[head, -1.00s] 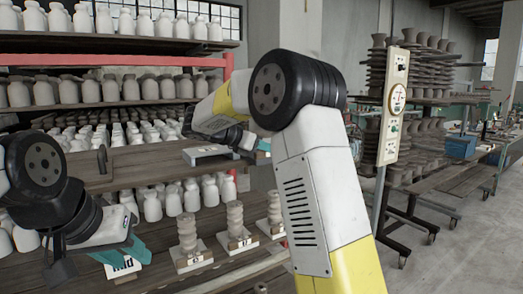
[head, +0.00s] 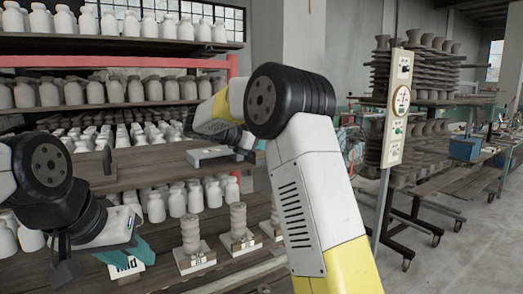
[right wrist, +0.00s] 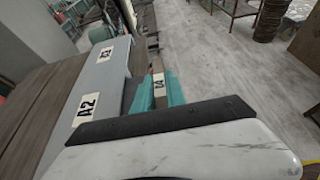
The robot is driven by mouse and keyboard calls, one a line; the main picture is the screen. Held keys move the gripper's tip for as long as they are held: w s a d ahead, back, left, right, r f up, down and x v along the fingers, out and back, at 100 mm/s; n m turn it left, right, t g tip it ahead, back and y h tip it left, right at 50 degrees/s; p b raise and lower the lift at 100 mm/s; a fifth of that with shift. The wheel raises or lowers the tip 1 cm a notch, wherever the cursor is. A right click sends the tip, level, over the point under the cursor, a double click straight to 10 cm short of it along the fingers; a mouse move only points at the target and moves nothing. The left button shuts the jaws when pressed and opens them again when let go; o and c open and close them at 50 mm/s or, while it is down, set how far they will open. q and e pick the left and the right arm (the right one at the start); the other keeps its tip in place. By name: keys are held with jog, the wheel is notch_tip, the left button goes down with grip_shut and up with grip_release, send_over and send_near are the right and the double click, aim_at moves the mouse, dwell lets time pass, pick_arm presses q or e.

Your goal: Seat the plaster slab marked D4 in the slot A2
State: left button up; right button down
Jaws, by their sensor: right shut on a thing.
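In the right wrist view the plaster slab marked D4 (right wrist: 158,86) shows mainly as its label between the teal fingers of my right gripper (right wrist: 160,92), which is shut on it. The label A2 (right wrist: 87,105) is on the grey rack (right wrist: 104,72), just left of the gripper. The slot opening is not clearly visible, and I cannot tell whether the slab touches the rack. In the head view the rack (head: 208,154) lies on a wooden shelf, with my right arm hiding much of the gripper there. My left gripper (head: 125,260) is at lower left; its jaw opening is unclear.
The label A3 (right wrist: 106,53) is farther along the rack. Stacked pieces on labelled white bases (head: 190,258) stand on the lower shelf near my left gripper. White jars (head: 120,92) fill the shelves behind. A control post (head: 397,105) stands right of my right arm.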

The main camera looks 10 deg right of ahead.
jog(key=shift+w+a, duration=0.25)
jog(key=shift+w, duration=0.45)
jog(key=shift+w+a, duration=0.25)
jog(key=shift+w, duration=0.4)
jog(key=shift+w+a, duration=0.25)
jog(key=shift+w, duration=0.45)
jog(key=c, duration=1.3)
grip_release()
jog(key=v, duration=0.8)
jog(key=shift+s, duration=0.1)
